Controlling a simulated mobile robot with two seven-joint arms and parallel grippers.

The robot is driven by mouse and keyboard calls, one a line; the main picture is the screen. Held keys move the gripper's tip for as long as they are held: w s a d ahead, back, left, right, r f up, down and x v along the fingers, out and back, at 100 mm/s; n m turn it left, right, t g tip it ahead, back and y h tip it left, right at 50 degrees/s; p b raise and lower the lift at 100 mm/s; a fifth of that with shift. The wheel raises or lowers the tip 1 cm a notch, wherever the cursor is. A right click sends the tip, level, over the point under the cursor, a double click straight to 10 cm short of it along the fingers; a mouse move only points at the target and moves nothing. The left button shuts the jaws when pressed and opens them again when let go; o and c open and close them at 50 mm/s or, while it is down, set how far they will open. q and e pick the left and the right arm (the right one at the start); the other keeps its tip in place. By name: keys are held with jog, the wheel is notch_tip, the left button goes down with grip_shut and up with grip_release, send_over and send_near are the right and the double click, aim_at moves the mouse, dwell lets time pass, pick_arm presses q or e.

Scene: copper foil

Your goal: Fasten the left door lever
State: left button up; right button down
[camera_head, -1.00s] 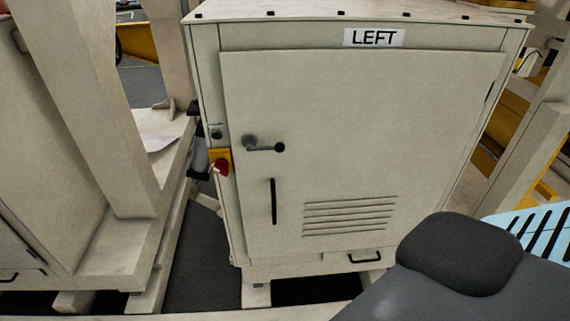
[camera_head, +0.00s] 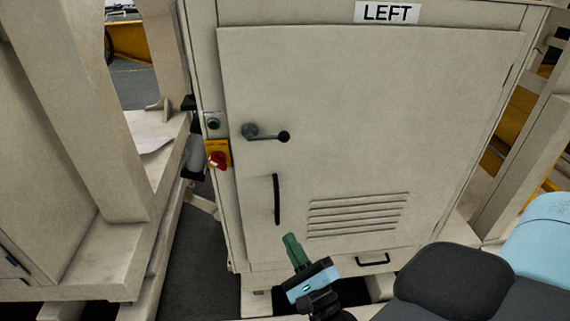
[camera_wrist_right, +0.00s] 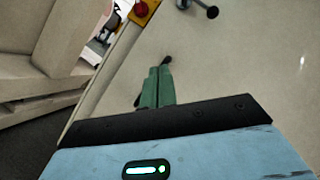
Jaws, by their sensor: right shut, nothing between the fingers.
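The left door lever (camera_head: 266,134) is a grey pivot with a short arm ending in a black ball knob. It lies roughly horizontal, pointing right, on the beige cabinet door (camera_head: 370,110) under the "LEFT" label (camera_head: 387,12). In the right wrist view the lever (camera_wrist_right: 205,8) shows at the top edge. My right gripper (camera_head: 290,240) has green fingers, shut and empty, below the lever and below the black door handle (camera_head: 276,199). The fingers (camera_wrist_right: 157,75) point up towards the handle in the wrist view and partly hide it. My left gripper is not in view.
A red and yellow switch (camera_head: 217,155) sits left of the lever on the cabinet frame. Louvre slots (camera_head: 358,215) and a lower black handle (camera_head: 373,260) are on the cabinet's lower part. A beige frame (camera_head: 120,210) stands left.

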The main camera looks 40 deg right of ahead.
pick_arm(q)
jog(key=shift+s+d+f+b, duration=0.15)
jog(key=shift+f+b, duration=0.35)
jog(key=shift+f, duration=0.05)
pick_arm(e)
jog(key=w+d+r+m+h, duration=0.2)
jog(key=d+r+m+h, duration=0.2)
jog(key=m, duration=0.6)
jog(key=h, duration=0.2)
jog(key=shift+w+d+r+m+h, duration=0.25)
jog(key=shift+r+m+h, duration=0.05)
jog(key=shift+r+m, duration=0.1)
jog(key=shift+w, duration=0.1)
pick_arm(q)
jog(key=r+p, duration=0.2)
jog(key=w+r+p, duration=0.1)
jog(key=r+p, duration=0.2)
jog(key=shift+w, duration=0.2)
pick_arm(e)
jog(key=w+d+r, duration=0.1)
jog(key=w+r, duration=0.2)
jog(key=w+d+r, duration=0.1)
jog(key=w+r, duration=0.1)
jog(key=r, duration=0.1)
jog(key=w+d+r, duration=0.1)
jog(key=w+r, duration=0.2)
jog(key=shift+w+d+r, duration=0.1)
jog(key=shift+w+r, duration=0.05)
jog(key=shift+w, duration=0.15)
